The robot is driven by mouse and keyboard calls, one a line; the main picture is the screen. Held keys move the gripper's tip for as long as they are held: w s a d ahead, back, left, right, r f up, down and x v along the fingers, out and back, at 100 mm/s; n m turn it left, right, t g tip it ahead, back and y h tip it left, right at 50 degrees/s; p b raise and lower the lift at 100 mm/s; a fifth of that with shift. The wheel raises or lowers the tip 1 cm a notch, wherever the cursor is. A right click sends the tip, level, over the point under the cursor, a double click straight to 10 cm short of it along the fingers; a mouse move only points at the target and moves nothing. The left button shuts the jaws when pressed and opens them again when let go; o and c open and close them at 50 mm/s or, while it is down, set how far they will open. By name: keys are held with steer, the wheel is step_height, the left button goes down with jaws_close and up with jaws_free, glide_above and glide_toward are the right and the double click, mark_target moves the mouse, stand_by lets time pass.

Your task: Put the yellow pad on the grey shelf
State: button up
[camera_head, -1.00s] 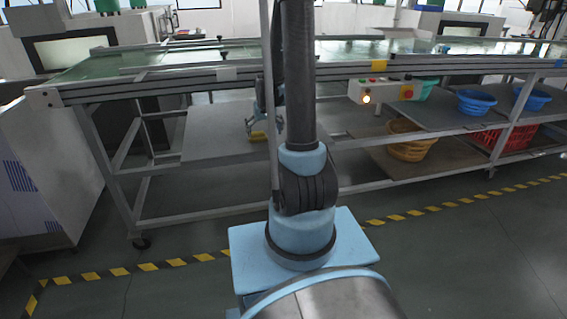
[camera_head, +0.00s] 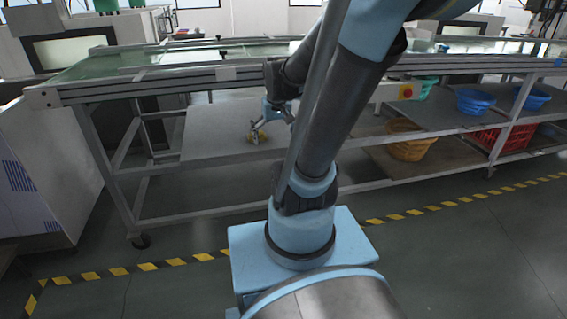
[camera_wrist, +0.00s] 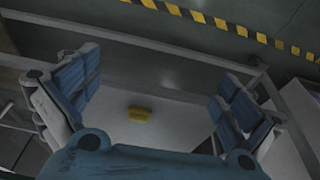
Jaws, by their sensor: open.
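The yellow pad (camera_head: 256,138) lies on the grey shelf (camera_head: 212,138) under the long table. In the wrist view the pad (camera_wrist: 138,115) rests on the bare grey shelf surface (camera_wrist: 180,122), between my two spread fingers and apart from both. My gripper (camera_wrist: 155,100) is open and empty. In the head view my gripper (camera_head: 258,128) is small and close to the pad, and the exact gap is hard to judge there.
The table's front rail (camera_head: 160,88) runs above the shelf. To the right, a yellow basket (camera_head: 410,142), blue baskets (camera_head: 476,101) and a red basket (camera_head: 510,136) stand on the racks. The shelf is bare around the pad.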

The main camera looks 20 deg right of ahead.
steer(key=s+f, duration=0.2)
steer(key=s, duration=1)
steer(key=shift+s+f+g, duration=0.25)
steer(key=shift+f+g, duration=0.05)
steer(key=shift+f, duration=0.1)
